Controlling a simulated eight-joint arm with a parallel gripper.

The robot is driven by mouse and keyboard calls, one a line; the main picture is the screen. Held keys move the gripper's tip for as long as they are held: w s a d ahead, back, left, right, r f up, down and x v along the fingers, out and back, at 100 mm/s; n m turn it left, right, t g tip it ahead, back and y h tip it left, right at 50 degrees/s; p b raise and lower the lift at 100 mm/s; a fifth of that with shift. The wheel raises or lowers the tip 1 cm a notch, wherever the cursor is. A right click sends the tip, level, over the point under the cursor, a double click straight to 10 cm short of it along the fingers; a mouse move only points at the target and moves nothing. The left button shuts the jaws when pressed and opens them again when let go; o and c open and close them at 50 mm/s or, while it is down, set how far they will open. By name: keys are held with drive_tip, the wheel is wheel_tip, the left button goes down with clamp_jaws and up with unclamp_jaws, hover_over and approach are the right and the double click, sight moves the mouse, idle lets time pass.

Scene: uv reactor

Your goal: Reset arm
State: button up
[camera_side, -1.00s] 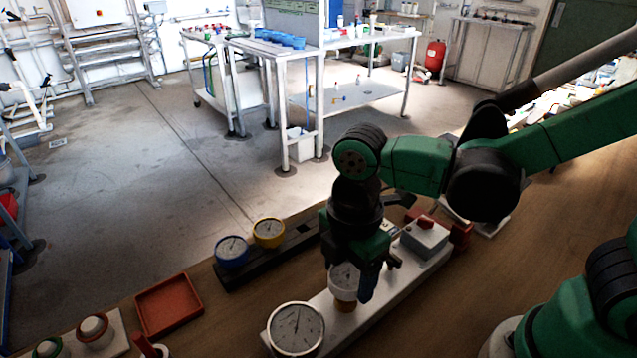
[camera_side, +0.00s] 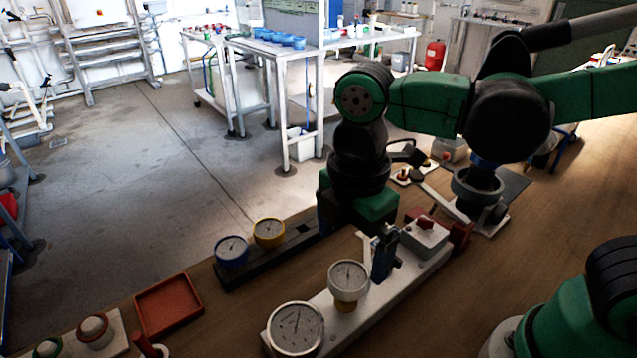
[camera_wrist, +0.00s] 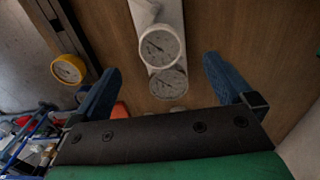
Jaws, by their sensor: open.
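My gripper (camera_side: 376,262) is open and empty in the side view, above the pale base plate (camera_side: 385,300) and behind the smaller white dial gauge (camera_side: 349,280). This gauge stands upright on a brass-coloured fitting on the plate. A larger dial gauge (camera_side: 295,328) is at the plate's near end. In the wrist view, the two blue fingers of my gripper (camera_wrist: 161,66) are spread wide. A white gauge (camera_wrist: 159,46) shows between them with clear space on both sides, and a second dial (camera_wrist: 169,84) shows below it.
A blue gauge (camera_side: 231,251) and a yellow gauge (camera_side: 269,232) sit on a dark rail (camera_side: 245,272) to the left. An empty red tray (camera_side: 169,304) lies farther left. A grey box with a red knob (camera_side: 425,236) stands on the plate's far end, close to my gripper.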

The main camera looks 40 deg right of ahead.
drive_tip(key=shift+r, duration=0.15)
drive_tip(key=d+m+t, duration=0.1)
drive_tip(key=m, duration=0.1)
drive_tip(key=w+d+m+t, duration=0.1)
drive_tip(key=d+m, duration=0.1)
drive_tip(key=m, duration=0.1)
drive_tip(key=w+d+m+t, duration=0.1)
drive_tip(key=d+m, duration=0.1)
drive_tip(key=m, duration=0.1)
drive_tip(key=shift+d+y, duration=0.25)
drive_tip(key=shift+y, duration=0.15)
drive_tip(key=w+d+m+t, duration=0.1)
drive_tip(key=d+m+t, duration=0.3)
drive_tip(key=m, duration=0.6)
drive_tip(key=shift+d+r+h, duration=0.2)
drive_tip(key=shift+d+h, duration=0.2)
drive_tip(key=shift+d, duration=0.65)
